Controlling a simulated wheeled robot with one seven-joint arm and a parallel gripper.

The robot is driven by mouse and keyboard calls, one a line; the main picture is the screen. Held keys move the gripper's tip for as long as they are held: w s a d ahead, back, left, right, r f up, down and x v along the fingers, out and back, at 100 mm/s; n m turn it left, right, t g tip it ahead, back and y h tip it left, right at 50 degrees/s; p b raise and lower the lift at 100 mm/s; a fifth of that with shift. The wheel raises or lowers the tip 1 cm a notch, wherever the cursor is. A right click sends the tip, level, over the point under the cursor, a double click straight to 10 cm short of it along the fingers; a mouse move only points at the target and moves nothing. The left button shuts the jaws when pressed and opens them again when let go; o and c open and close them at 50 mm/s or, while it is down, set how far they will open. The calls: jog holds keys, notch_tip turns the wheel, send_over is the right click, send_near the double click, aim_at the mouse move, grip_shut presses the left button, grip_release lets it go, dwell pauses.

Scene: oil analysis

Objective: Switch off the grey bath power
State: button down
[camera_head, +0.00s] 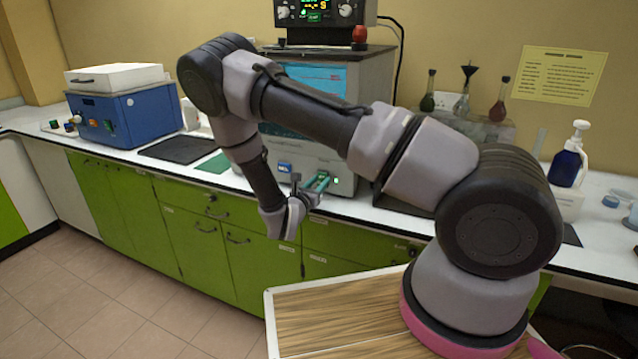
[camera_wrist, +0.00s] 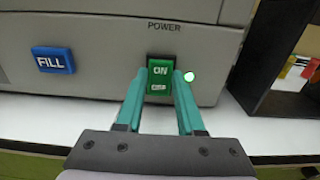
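The grey bath (camera_head: 376,75) stands on the counter with a blue window in its front. In the wrist view its lower front panel (camera_wrist: 110,30) carries a green power switch (camera_wrist: 160,75) marked ON, under the word POWER. A small lit green lamp (camera_wrist: 190,77) is just right of the switch. My gripper (camera_wrist: 159,80) has two teal fingers spread apart, with nothing held. Their tips appear on either side of the switch; whether they touch the panel I cannot tell. In the head view my gripper (camera_head: 318,181) is low at the bath's front.
A blue FILL button (camera_wrist: 53,60) is left of the switch. A blue box-shaped device (camera_head: 125,115) stands farther left on the counter. Flasks (camera_head: 462,100) and a blue pump bottle (camera_head: 567,165) stand to the right. Green cabinets (camera_head: 190,240) are below the counter.

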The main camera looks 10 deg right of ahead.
jog(key=shift+f+t+h, duration=0.35)
jog(key=shift+t+h, duration=0.15)
jog(key=shift+t, duration=0.2)
jog(key=shift+f+t+h, duration=0.25)
jog(key=shift+t+h, duration=0.55)
jog(key=shift+t, duration=0.3)
jog(key=c, duration=0.5)
grip_release()
jog(key=v, duration=1.1)
jog(key=shift+w, duration=0.1)
